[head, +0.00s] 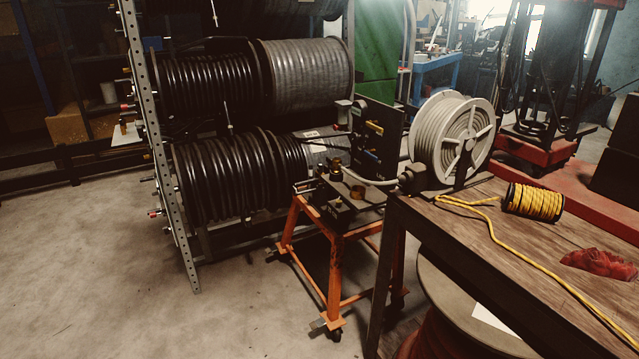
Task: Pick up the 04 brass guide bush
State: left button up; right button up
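On the black top of an orange wheeled stand (335,232) in the middle of the head view, a small brass-coloured ring-like piece (357,192) sits near the right side. A second dark and brass-toned piece (337,170) stands just behind it to the left. Both are too small to read any number, so I cannot tell which, if either, is the 04 brass guide bush. Neither of my grippers is in view.
A rack of black hose reels (205,85) stands left of the stand. A wooden table (455,222) on the right bears a white reel (450,140), a yellow rope spool (533,201) and a red cloth (600,265). The concrete floor (130,270) at front left is clear.

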aim_at(320, 173)
jog(key=i+j+z, duration=0.1)
jog(key=z, duration=0.2)
jog(key=i+j+z, duration=0.1)
jog(key=z, duration=0.25)
jog(key=i+j+z, duration=0.2)
jog(key=j+z, duration=0.15)
jog(key=i+j+z, duration=0.1)
jog(key=j+z, duration=0.25)
jog(key=j, duration=0.15)
jog(key=j+z, duration=0.35)
jog(key=i+j, duration=0.05)
jog(key=j, duration=0.05)
